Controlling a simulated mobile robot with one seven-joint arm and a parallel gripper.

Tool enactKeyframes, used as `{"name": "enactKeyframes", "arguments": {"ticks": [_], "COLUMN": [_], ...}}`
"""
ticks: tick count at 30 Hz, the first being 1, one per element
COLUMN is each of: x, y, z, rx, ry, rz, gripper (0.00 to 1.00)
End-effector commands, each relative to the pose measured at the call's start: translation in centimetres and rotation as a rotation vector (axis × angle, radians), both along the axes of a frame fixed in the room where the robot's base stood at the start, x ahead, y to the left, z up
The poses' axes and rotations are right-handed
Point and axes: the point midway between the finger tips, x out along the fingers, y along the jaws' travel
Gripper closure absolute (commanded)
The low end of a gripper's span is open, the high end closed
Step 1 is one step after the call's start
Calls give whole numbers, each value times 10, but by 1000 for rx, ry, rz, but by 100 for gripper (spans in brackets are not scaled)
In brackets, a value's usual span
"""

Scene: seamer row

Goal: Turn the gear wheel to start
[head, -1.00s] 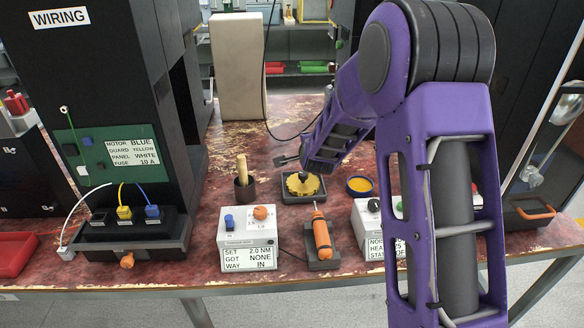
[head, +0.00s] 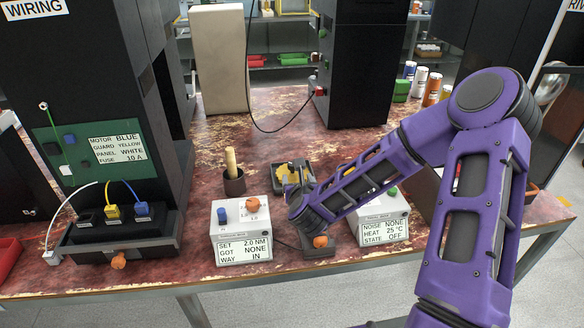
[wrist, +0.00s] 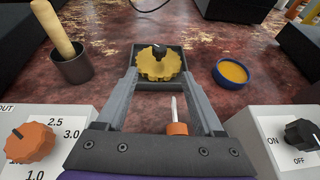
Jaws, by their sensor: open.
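The yellow gear wheel (wrist: 155,66) with a black knob on top sits in a dark square tray (wrist: 174,86). In the head view the gear wheel (head: 284,172) is partly hidden behind my gripper (head: 300,178). In the wrist view my gripper (wrist: 165,84) is open and empty, its two fingers pointing toward the tray's near side. The gear lies beyond and between the fingertips; I cannot tell whether they touch the tray. A screwdriver with an orange handle (wrist: 177,128) shows between the fingers, nearer the palm.
A torque box (head: 241,232) with an orange knob stands left, and a status box (head: 383,222) with an ON/OFF knob right. A dark cup with a wooden handle (head: 233,183) and a blue-rimmed yellow dish (wrist: 232,72) flank the gear. The table behind is fairly clear.

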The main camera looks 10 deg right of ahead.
Motion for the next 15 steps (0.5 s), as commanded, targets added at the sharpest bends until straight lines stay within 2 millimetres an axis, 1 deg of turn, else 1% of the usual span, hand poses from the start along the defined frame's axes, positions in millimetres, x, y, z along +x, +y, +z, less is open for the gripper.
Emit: {"name": "enactKeyframes", "arguments": {"ticks": [1, 9, 15], "x": [11, 66, 102], "y": [0, -4, -7], "z": [-6, -29, -44], "rx": [2, -1, -3], "ry": [0, 0, 0], "rz": [-1, 0, 1], "gripper": [31, 31, 31]}}
